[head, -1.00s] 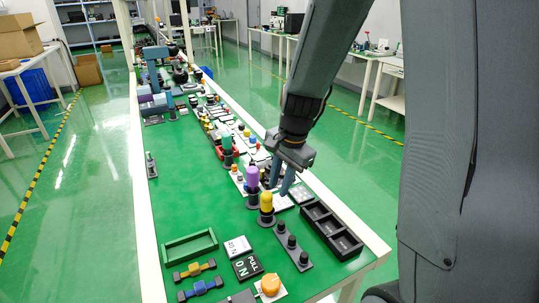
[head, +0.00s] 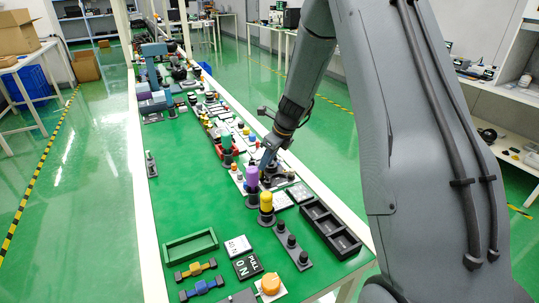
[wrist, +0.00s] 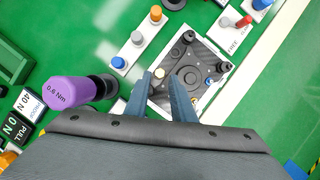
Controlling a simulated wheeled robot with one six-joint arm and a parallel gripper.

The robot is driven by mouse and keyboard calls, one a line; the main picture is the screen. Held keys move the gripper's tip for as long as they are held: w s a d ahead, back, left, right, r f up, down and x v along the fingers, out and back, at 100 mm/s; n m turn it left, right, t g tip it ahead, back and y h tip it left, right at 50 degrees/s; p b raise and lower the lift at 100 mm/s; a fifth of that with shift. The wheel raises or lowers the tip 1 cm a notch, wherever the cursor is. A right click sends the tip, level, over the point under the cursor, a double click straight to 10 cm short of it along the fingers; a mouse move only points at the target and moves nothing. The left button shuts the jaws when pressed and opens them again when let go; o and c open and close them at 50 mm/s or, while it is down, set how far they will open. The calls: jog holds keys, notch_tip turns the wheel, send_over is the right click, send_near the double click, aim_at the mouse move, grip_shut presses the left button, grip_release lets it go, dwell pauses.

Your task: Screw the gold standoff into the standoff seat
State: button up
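A small gold-tan piece (wrist: 160,73), which looks like the gold standoff, shows between my fingertips at the left part of a square dark plate (wrist: 205,56). My gripper (wrist: 161,77) is over that plate with its two blue-grey fingers apart. I cannot tell whether they touch the gold piece. The plate has black posts near its corners and a round raised middle. I cannot tell which spot is the standoff seat. In the head view my gripper (head: 266,160) is low over the board behind the purple-handled driver, and the standoff is not discernible.
A purple driver marked 0.6 Nm (wrist: 72,90) stands close left of my gripper, with a yellow-topped one (head: 266,202) nearer. A white strip with colored knobs (wrist: 137,38) lies beside the plate. A black compartment tray (head: 330,228) is at right.

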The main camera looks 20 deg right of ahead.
aim_at(263, 178)
jog(key=shift+x, duration=2)
jog(key=shift+s, duration=0.1)
jog(key=shift+c, duration=0.2)
grip_shut()
jog(key=shift+p, duration=0.3)
jog(key=shift+s+a+m+t+h+p, duration=0.1)
jog(key=shift+m+t+h+p, duration=0.35)
jog(key=shift+m+p, duration=1.45)
jog(key=shift+m+h+p, duration=0.35)
jog(key=shift+m+p, duration=0.05)
jog(key=shift+p, duration=0.85)
jog(key=shift+o, duration=1.7)
grip_release()
